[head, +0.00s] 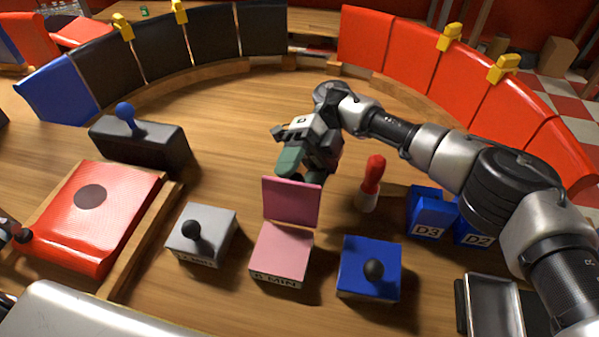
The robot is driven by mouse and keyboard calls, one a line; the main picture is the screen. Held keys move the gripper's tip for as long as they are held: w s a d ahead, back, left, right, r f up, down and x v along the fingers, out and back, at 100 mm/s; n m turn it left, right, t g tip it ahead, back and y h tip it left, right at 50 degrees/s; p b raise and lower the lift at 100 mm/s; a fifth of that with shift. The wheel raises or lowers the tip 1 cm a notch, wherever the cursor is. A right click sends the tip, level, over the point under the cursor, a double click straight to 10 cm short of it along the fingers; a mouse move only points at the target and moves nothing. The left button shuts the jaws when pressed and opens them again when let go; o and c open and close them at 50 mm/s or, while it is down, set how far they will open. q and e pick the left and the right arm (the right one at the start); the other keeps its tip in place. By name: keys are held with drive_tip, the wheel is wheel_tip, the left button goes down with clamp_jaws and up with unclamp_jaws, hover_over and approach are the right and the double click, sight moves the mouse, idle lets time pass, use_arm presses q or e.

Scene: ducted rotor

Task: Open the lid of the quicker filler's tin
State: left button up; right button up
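Three square tins stand in a row on the wooden table. The grey tin (203,238) has a lid with a black knob, lying shut. The pink tin (281,252) has a pink panel (291,203) standing upright at its back edge, like a raised lid. The blue tin (369,263) has a shut lid with a black knob. My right gripper (302,165) is just behind the pink panel, fingers downward; contact and finger gap are unclear. At the left edge, a dark part may be my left gripper (8,230).
A red-and-white peg (370,184) stands right of the pink panel. Blue boxes marked D3 (430,213) and D2 (473,229) stand further right. A red pad (125,225) and a black box with blue knob (140,144) are left. Curved panels border the back.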

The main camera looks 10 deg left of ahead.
idle(0.4)
drive_tip(key=shift+r, duration=0.4)
drive_tip(key=s+d+r, duration=0.3)
drive_tip(key=d+r, duration=0.7)
drive_tip(key=d, duration=0.1)
drive_tip(key=shift+s, duration=0.4)
drive_tip(key=shift+r, duration=0.1)
